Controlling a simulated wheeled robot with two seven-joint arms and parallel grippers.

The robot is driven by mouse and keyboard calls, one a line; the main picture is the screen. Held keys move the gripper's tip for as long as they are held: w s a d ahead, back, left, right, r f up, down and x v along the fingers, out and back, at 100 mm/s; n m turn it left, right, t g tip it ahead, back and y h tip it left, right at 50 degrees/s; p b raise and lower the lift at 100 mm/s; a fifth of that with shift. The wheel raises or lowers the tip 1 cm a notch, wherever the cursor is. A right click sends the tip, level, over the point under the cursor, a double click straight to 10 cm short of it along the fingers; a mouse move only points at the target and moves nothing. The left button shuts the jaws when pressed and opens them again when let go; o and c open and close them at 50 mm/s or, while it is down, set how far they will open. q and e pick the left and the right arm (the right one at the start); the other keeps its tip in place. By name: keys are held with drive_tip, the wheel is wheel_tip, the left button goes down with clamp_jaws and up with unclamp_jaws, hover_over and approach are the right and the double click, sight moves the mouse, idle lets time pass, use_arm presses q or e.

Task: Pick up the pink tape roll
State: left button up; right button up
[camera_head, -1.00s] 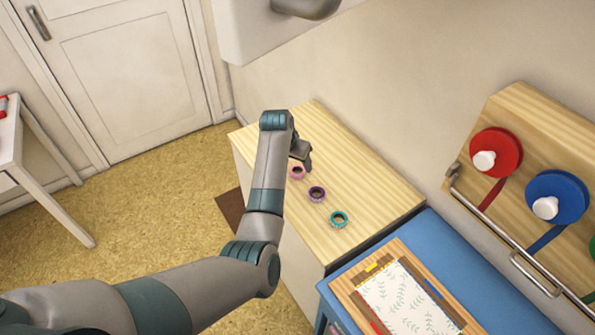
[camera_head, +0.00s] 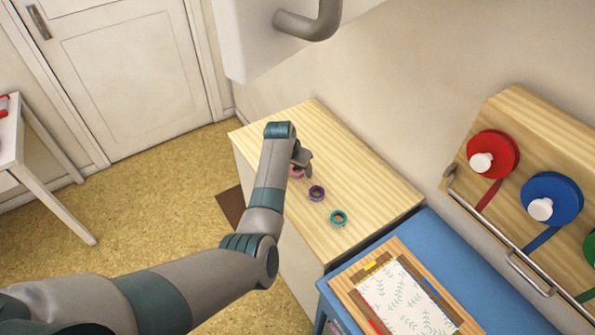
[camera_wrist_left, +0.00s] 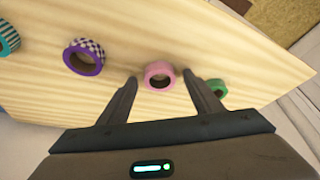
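The pink tape roll (camera_wrist_left: 160,75) lies flat on the pale wooden cabinet top, and it also shows in the head view (camera_head: 297,174), partly hidden by my left gripper. My left gripper (camera_wrist_left: 159,79) is open, with one finger on each side of the pink roll. The fingers look clear of its sides; whether they touch it I cannot tell. In the head view my left gripper (camera_head: 302,160) hangs low over the roll. My right gripper is not in view.
A purple checkered roll (camera_head: 317,193) and a teal roll (camera_head: 339,218) lie in a row near the pink one. A green roll (camera_wrist_left: 218,88) sits just beside a finger. A blue table (camera_head: 450,262) with a wooden board adjoins the cabinet top. The cabinet's back area is clear.

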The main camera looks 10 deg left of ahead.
use_arm(q)
drive_tip(key=c, duration=0.9)
drive_tip(key=shift+c, duration=0.2)
drive_tip(key=shift+r, duration=0.15)
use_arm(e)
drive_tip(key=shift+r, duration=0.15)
